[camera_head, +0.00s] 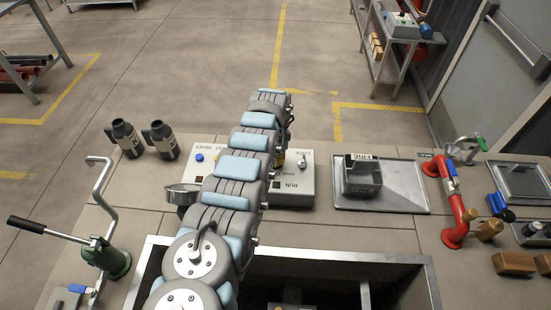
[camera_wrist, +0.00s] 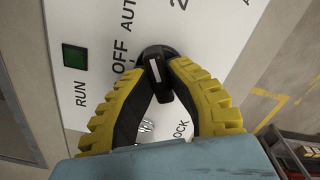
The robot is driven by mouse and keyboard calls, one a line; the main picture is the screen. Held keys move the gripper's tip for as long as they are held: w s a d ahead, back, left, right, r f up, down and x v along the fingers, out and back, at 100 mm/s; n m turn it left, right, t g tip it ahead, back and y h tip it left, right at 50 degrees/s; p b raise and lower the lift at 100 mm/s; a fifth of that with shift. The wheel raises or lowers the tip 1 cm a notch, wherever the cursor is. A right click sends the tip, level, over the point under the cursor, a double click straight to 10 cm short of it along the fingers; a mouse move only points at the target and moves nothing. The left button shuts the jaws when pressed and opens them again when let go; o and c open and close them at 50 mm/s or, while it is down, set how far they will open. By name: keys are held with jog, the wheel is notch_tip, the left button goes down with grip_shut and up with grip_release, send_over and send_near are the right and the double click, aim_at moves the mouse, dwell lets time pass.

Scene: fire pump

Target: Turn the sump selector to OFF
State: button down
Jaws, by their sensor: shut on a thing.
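In the wrist view, the sump selector (camera_wrist: 157,77) is a black knob with a white line, on a white panel (camera_wrist: 215,30). The labels OFF and AUTO are printed beside it on the left, and part of a 2 shows above. The white line runs roughly up and down the picture; I cannot tell which label it marks. My gripper (camera_wrist: 159,66), with black and yellow fingers, is shut on the knob. In the head view my arm hides the selector and my gripper; parts of the control box (camera_head: 290,200) show on both sides.
A green square marked RUN (camera_wrist: 75,56) and a metal key switch by LOCK (camera_wrist: 145,130) lie near my fingers. In the head view, two black cylinders (camera_head: 125,138) stand left of the box, and a metal tray (camera_head: 405,185) with a grey block lies right.

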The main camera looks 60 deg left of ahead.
jog(key=shift+d+f+n, duration=0.1)
jog(key=shift+n, duration=0.2)
jog(key=n+p, duration=0.1)
jog(key=n, duration=0.1)
jog(key=shift+n, duration=0.3)
jog(key=n, duration=0.2)
jog(key=shift+n+b, duration=0.3)
jog(key=shift+b, duration=0.05)
jog(key=n+b, duration=0.1)
jog(key=n, duration=0.1)
jog(key=shift+f+n, duration=0.15)
jog(key=shift+n, duration=0.15)
jog(key=shift+n+b, duration=1.2)
jog(key=shift+n, duration=0.4)
jog(key=c, duration=1)
grip_release()
jog(key=shift+r, duration=0.2)
